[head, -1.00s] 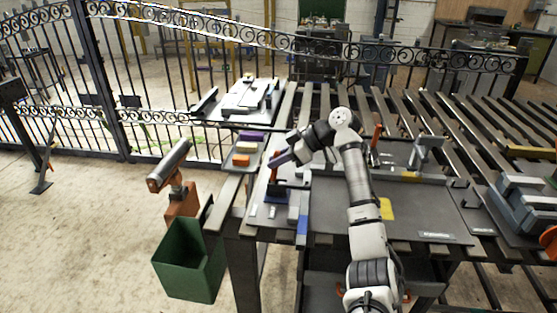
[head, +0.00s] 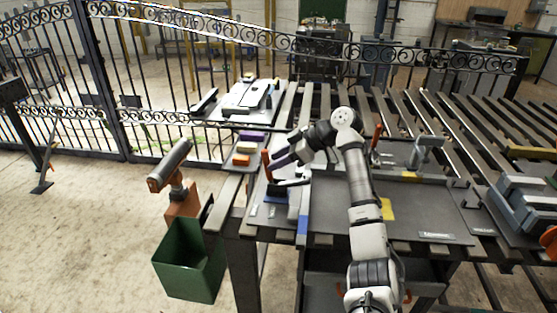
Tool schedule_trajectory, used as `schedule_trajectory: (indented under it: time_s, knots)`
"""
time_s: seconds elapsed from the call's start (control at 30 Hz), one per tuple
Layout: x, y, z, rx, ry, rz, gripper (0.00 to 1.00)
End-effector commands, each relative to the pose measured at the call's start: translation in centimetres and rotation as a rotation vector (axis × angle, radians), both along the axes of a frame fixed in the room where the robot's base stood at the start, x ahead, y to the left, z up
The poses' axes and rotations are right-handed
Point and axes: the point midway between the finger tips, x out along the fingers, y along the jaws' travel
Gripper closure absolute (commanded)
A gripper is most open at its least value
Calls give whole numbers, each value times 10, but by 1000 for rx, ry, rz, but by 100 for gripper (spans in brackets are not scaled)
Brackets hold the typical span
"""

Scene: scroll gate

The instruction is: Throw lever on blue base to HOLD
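The blue base (head: 276,194) sits on the left part of the workbench, in the head view. Its orange lever (head: 267,164) rises from it, with the top leaning slightly to the left. The finger gap cannot be made out. Any HOLD marking is not legible.
A second orange lever (head: 377,138) stands farther right on the bench. A tray with purple, cream and orange blocks (head: 241,159) lies to the left. A green bin (head: 189,262) stands at front left. Small pale plates lie in front of the base.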

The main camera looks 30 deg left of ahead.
Motion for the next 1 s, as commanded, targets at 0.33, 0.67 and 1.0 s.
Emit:
schedule_trajectory:
  time_s: [0.33,0.67,1.0]
  knots:
    - [17,-50,37,1,-3,-4,62]
    - [31,-96,74,0,-1,-3,62]
    - [33,-104,81,0,0,-1,62]
